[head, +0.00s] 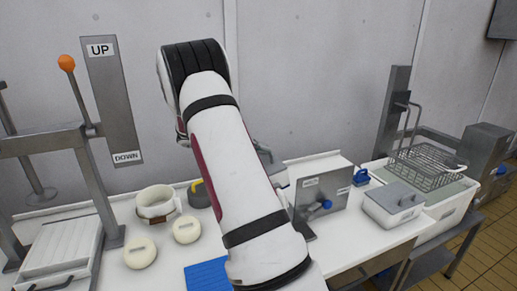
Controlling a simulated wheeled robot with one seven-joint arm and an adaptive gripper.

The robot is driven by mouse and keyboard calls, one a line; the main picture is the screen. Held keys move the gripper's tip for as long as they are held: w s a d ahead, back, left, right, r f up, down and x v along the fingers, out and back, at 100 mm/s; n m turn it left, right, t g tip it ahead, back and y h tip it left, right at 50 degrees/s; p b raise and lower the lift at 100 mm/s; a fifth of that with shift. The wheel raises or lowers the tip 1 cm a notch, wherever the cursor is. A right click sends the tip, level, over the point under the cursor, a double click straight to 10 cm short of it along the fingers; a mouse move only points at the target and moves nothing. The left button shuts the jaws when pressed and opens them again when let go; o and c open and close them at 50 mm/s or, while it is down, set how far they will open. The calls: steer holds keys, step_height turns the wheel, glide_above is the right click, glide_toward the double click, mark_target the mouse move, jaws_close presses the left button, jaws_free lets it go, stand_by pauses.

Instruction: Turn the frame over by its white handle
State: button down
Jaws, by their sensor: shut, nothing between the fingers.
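A pale slatted panel (62,246) lies at the lower left under a grey metal stand. A narrow pale bar runs along its near edge, cut by the picture's bottom; I cannot tell for certain that this is the frame and its white handle. My arm rises through the middle of the head view and bends away at the top. My gripper is hidden behind the arm, so I cannot see its fingers or what they are near.
A lever with an orange knob (66,62) stands beside an UP/DOWN plate (113,100). Two cheeses (140,253) and a round mould (155,203) sit on the white counter. A blue mat (207,276), a grey-lidded box (394,203) and a wire basket (426,166) are farther right.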

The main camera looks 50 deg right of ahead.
steer(key=shift+x, duration=0.75)
steer(key=shift+s+d+r, duration=0.1)
steer(key=shift+s+d, duration=0.05)
steer(key=shift+d, duration=0.1)
steer(key=shift+a, duration=0.1)
steer(key=v, duration=1.2)
